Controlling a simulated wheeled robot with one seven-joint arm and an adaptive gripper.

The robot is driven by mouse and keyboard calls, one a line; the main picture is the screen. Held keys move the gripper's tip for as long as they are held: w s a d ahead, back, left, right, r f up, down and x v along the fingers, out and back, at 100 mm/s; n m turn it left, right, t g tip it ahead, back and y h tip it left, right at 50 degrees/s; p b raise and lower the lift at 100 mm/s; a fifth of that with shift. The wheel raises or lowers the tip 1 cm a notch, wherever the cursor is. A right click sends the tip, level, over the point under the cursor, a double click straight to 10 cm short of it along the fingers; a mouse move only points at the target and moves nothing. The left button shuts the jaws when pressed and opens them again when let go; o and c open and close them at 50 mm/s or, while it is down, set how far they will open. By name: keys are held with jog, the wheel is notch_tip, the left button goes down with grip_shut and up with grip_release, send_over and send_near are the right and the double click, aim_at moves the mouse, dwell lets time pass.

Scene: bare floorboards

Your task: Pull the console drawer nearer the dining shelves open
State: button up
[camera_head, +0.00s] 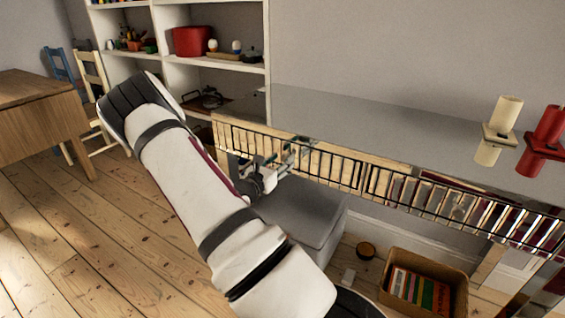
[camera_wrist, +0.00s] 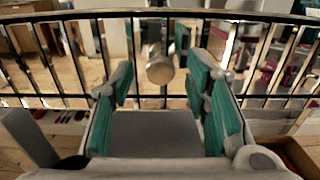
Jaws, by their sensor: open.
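The console (camera_head: 350,118) has a smooth grey top and a mirror-like front crossed by thin dark bars. The front's left part (camera_head: 345,172), nearer the white dining shelves (camera_head: 215,62), reflects pale floorboards. My gripper (camera_head: 292,158) is at this left part, with its fingers pointing at the front. In the wrist view, a round metal knob (camera_wrist: 160,70) stands out from the barred drawer front (camera_wrist: 75,62). My teal-padded fingers are open on either side of the knob, with visible gaps. The knob is hidden or too small to make out in the head view. The drawer appears closed.
A grey ottoman (camera_head: 300,222) stands under the console, with an open box of books (camera_head: 425,285) to its right. Cream (camera_head: 498,130) and red candles (camera_head: 545,140) stand on the console's right. A wooden table (camera_head: 40,115) and chairs are at left.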

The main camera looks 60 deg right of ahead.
jog(key=shift+d, duration=0.75)
jog(key=shift+c, duration=0.5)
grip_shut()
jog(key=s+a+p, duration=0.2)
jog(key=a+p, duration=0.5)
jog(key=a, duration=2.4)
jog(key=shift+s+p, duration=0.2)
jog(key=shift+p, duration=0.1)
jog(key=shift+o, duration=0.5)
grip_release()
